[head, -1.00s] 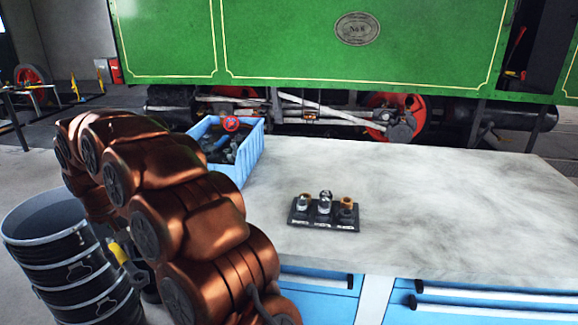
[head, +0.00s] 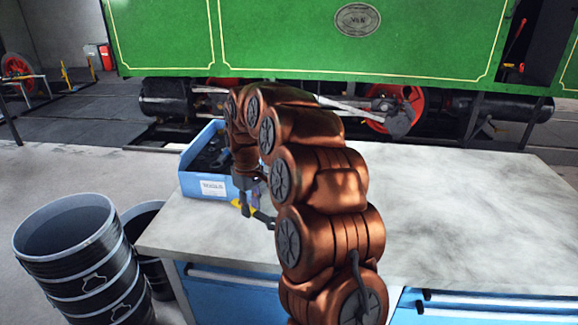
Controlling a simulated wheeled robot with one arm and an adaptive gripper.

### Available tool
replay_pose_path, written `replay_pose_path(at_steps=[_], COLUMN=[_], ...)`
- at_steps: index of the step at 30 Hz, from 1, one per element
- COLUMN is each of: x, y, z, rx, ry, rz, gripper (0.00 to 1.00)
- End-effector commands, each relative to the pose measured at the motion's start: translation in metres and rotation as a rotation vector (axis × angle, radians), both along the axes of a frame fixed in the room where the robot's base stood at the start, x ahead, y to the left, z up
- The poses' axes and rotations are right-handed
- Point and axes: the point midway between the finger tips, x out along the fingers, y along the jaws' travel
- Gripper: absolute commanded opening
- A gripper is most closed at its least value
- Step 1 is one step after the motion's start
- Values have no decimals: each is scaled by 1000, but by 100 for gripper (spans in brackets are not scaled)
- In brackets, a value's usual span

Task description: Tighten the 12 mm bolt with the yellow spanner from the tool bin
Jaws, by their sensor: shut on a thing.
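My gripper (head: 246,196) hangs in front of the blue tool bin (head: 203,187), at the left part of the bench. It is shut on the yellow spanner (head: 243,207). Only a small yellow part of the spanner shows, and a dark piece sticks out to its lower right; I cannot tell if that is the spanner's end. The bin stands on the bench with dark tools inside and a white label on its front. The block with the bolts is hidden behind my arm.
The grey bench top (head: 460,220) is clear on the right. Black drums (head: 75,260) stand on the floor left of the bench. A green steam tram (head: 300,40) stands behind it. Blue drawers (head: 480,308) are below the bench top.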

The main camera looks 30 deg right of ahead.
Motion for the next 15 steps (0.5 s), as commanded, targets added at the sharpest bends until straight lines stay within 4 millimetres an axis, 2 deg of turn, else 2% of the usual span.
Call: replay_pose_path(at_steps=[1, 6, 12, 15], x=[-2, -11, -19, -22], y=[-15, -57, -92, -100], z=[18, 37, 50, 52], rx=[2, 1, 0, -1], ry=[2, 3, 1, 0], rz=[31, 167, 283, 317], gripper=[0, 0, 0, 0])
